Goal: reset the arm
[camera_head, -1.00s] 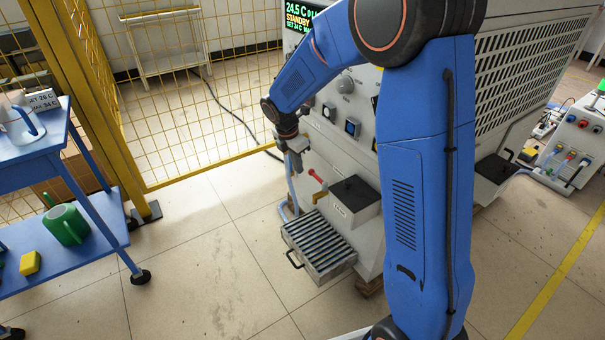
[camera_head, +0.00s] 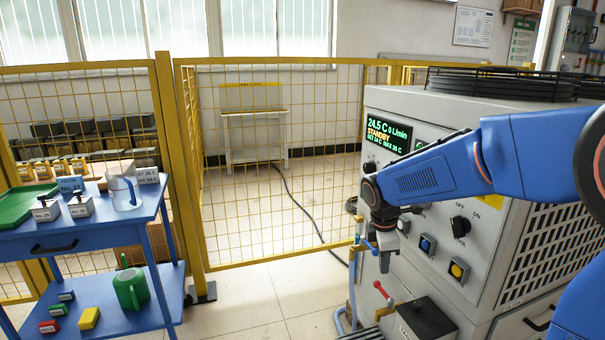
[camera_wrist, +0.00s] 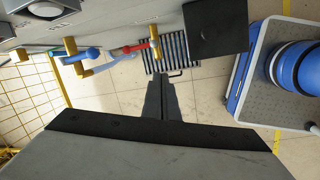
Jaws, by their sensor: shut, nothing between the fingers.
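My blue arm reaches in from the right in the head view. My gripper (camera_head: 384,262) points down in front of the heater cabinet (camera_head: 475,215), near a blue-handled tap (camera_head: 366,241). I cannot tell from the picture how far it is from the tap. In the wrist view my gripper (camera_wrist: 161,85) shows its dark fingers together with nothing between them. The floor and a slatted drain tray (camera_wrist: 180,50) lie beyond the fingertips. The cabinet display (camera_head: 390,133) reads 24.5 C, 0 l/min and STANDBY.
A red lever (camera_head: 381,289) and a black-topped box (camera_head: 427,318) sit low on the cabinet front. A blue trolley (camera_head: 80,235) on the left carries a clear jug (camera_head: 124,192) and a green watering can (camera_head: 131,289). Yellow mesh fencing (camera_head: 270,165) stands behind.

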